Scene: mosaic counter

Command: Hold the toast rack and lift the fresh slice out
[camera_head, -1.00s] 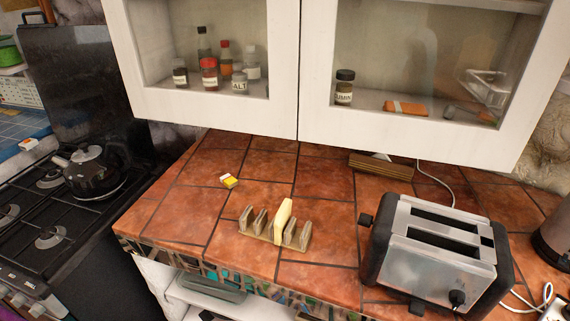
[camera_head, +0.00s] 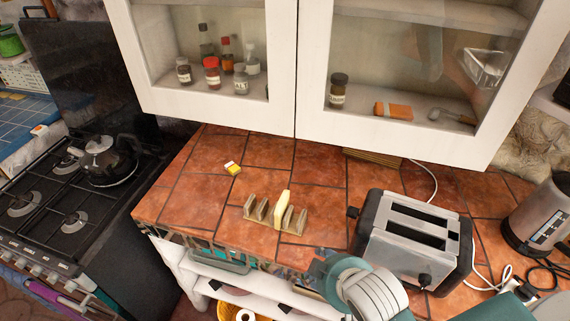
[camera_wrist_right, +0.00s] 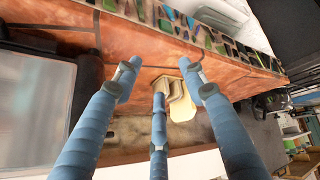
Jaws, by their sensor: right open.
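The wooden toast rack (camera_head: 261,222) stands upright on the tiled counter, left of the toaster. One pale slice (camera_head: 282,206) stands in a slot toward its right side. In the right wrist view the slice (camera_wrist_right: 182,109) and part of the rack (camera_wrist_right: 168,85) show beyond the fingers, partly hidden by them. My right gripper (camera_wrist_right: 165,82) is open, its three blue fingers spread and empty, pointing toward the rack. It appears apart from the rack, but the gap is hard to judge. My left gripper is not in view.
A toaster (camera_head: 414,241) stands right of the rack, with a kettle (camera_head: 537,218) and cables farther right. A small yellow-white packet (camera_head: 233,168) lies behind the rack. Glass-door cabinets (camera_head: 215,104) hang above the back. A stove (camera_head: 70,205) is at the left.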

